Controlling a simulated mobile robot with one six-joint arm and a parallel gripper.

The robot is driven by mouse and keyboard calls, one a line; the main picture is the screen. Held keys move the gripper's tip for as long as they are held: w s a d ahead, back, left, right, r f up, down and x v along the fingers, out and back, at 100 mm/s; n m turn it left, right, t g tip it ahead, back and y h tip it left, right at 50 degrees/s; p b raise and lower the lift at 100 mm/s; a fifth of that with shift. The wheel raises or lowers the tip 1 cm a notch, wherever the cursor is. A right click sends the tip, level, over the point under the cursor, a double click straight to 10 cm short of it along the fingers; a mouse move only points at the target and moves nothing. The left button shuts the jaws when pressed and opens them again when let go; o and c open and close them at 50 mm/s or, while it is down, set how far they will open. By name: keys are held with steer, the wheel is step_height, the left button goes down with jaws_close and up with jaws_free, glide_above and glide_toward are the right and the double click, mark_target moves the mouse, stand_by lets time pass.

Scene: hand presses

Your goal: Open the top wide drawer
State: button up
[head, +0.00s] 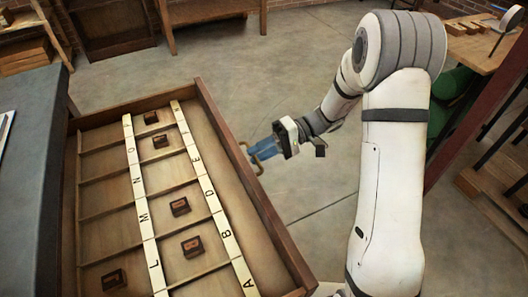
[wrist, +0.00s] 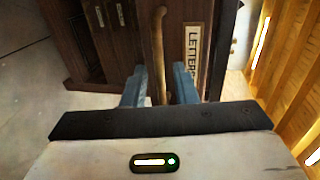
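The wide wooden drawer (head: 232,165) stands pulled out to the right of the dark cabinet top in the head view. Inside are compartments, lettered strips and several small letter blocks. Its front with a "LETTERS" label (wrist: 192,52) shows in the wrist view. A brass handle (head: 249,157) sits on the front. My gripper (head: 267,149) is at the handle. In the wrist view the handle (wrist: 158,45) runs between the two blue fingers of my gripper (wrist: 159,88), with a gap on both sides. The fingers look open, and I cannot tell whether either one touches the handle.
The dark cabinet top (head: 32,125) is at the left. A wooden bench (head: 212,12) stands at the back, and a wooden table (head: 485,45) at the upper right. The concrete floor (head: 275,75) between them is clear.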

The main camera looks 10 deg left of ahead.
steer(key=shift+o, duration=0.2)
steer(key=shift+s, duration=0.1)
steer(key=p+v, duration=0.1)
steer(key=v, duration=0.6)
steer(key=shift+w+d, duration=0.3)
